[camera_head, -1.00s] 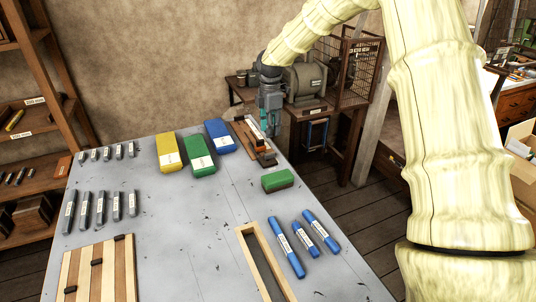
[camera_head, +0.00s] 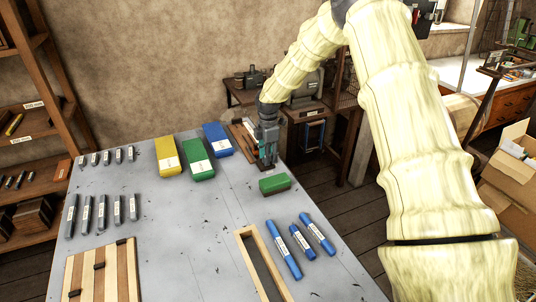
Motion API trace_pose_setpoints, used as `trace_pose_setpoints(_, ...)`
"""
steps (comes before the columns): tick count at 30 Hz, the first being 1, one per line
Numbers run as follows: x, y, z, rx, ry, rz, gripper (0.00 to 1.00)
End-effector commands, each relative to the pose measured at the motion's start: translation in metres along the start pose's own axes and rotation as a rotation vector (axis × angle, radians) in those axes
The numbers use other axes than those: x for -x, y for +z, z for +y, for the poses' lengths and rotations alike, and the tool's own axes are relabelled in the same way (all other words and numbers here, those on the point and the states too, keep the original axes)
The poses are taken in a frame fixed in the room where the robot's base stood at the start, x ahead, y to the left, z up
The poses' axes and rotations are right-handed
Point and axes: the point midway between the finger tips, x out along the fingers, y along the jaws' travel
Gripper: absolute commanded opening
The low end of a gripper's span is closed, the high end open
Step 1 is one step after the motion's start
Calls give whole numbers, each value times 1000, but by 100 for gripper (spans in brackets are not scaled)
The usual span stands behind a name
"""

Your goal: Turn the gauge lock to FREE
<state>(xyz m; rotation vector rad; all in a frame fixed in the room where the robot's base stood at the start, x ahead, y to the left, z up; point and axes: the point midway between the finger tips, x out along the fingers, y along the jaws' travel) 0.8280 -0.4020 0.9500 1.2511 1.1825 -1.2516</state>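My gripper (camera_head: 265,163) points down at the far right edge of the grey table. It is small and dark with teal parts, and I cannot tell whether its fingers are apart or shut. A low brown wooden piece (camera_head: 240,134) lies just left of and behind it, partly hidden by the gripper. I cannot make out a gauge lock or a FREE marking in this view. Whether the gripper touches anything is unclear.
Yellow (camera_head: 169,157), green (camera_head: 198,160) and blue (camera_head: 217,141) boxes stand left of the gripper. A small green block (camera_head: 274,184) lies just in front of it. Several blue labelled bars (camera_head: 284,250) and a wooden frame (camera_head: 247,243) are nearer. The table's middle is clear.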

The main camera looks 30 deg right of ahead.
Motion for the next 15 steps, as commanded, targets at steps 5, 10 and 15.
trace_pose_setpoints(5, 0, 0, 0, 0, 1, 0, 34)
trace_pose_setpoints(10, 0, 0, 0, 0, 1, 0, 19)
trace_pose_setpoints(15, 0, 0, 0, 0, 1, 0, 0)
